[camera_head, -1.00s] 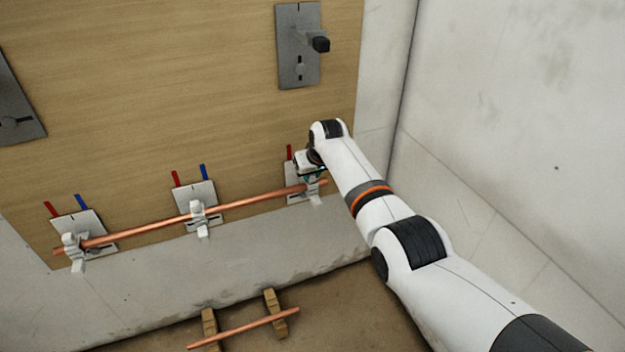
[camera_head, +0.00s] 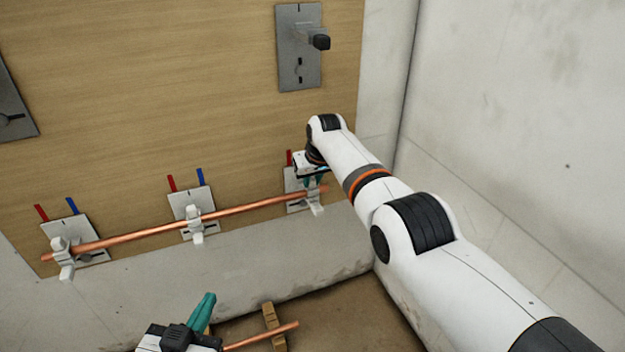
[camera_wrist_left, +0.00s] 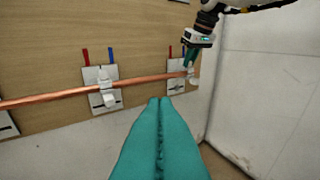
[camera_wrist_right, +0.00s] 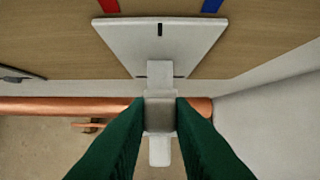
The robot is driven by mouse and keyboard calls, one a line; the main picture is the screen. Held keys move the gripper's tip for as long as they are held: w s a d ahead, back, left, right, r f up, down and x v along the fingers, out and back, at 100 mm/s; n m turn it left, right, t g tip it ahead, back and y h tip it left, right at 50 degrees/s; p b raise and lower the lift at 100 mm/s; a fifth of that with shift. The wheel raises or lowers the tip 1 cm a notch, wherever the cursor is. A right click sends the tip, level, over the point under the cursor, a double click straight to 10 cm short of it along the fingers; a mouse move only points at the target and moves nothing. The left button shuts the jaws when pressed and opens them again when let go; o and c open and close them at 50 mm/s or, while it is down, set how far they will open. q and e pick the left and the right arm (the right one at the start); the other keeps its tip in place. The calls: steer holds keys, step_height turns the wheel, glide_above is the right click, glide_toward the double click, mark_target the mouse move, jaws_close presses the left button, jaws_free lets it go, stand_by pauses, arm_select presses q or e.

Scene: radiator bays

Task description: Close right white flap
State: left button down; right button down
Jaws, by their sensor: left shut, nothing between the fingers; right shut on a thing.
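The right white flap (camera_wrist_right: 160,117) is on the right-hand bracket, at the right end of a long copper pipe (camera_head: 130,237). It also shows in the head view (camera_head: 315,208). My right gripper (camera_wrist_right: 160,116) is shut on it, one green finger on each side. In the head view my right gripper (camera_head: 316,183) is partly hidden by its wrist. The flap crosses in front of the pipe, and a white tab hangs below the fingers. My left gripper (camera_head: 208,300) is shut and empty, low in front of the wall; its fingers fill the left wrist view (camera_wrist_left: 160,105).
The middle bracket (camera_head: 193,214) and left bracket (camera_head: 72,240) have similar white clips on the pipe. A grey plate with a black knob (camera_head: 300,55) is higher on the board. A short copper pipe (camera_head: 265,337) lies on wooden blocks below. A concrete wall stands at the right.

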steer(key=c, duration=1.6)
jaws_free()
steer(key=o, duration=0.3)
steer(key=shift+w+f, duration=0.1)
steer(key=shift+f, duration=0.05)
